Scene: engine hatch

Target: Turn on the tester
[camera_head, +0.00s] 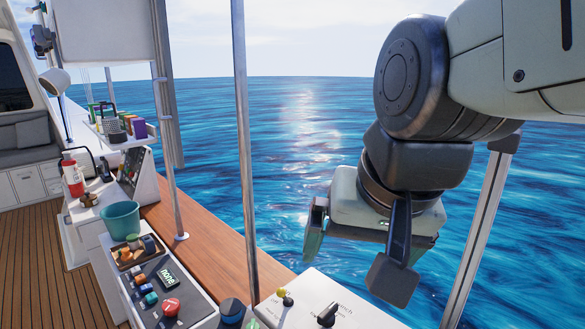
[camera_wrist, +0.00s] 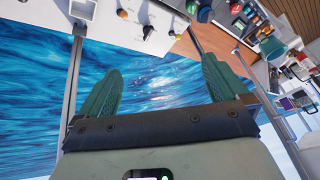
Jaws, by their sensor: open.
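I cannot tell for certain that this is the tester. A white panel (camera_head: 345,317) at the bottom carries a yellow-topped lever (camera_head: 285,297) and a black knob (camera_head: 327,314). In the wrist view the black knob (camera_wrist: 147,31) and an orange knob (camera_wrist: 122,14) show near the top. My gripper (camera_head: 352,268) is open and empty, above and right of the panels; its green fingers (camera_wrist: 161,68) are spread over water.
A teal bucket (camera_head: 121,219) stands beyond the dark panel, near a small tray (camera_head: 127,255) of parts. Metal posts (camera_head: 246,150) rise between the counter and the water. A red-and-white jug (camera_head: 72,177) stands farther back. The wooden ledge (camera_head: 205,240) is mostly bare.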

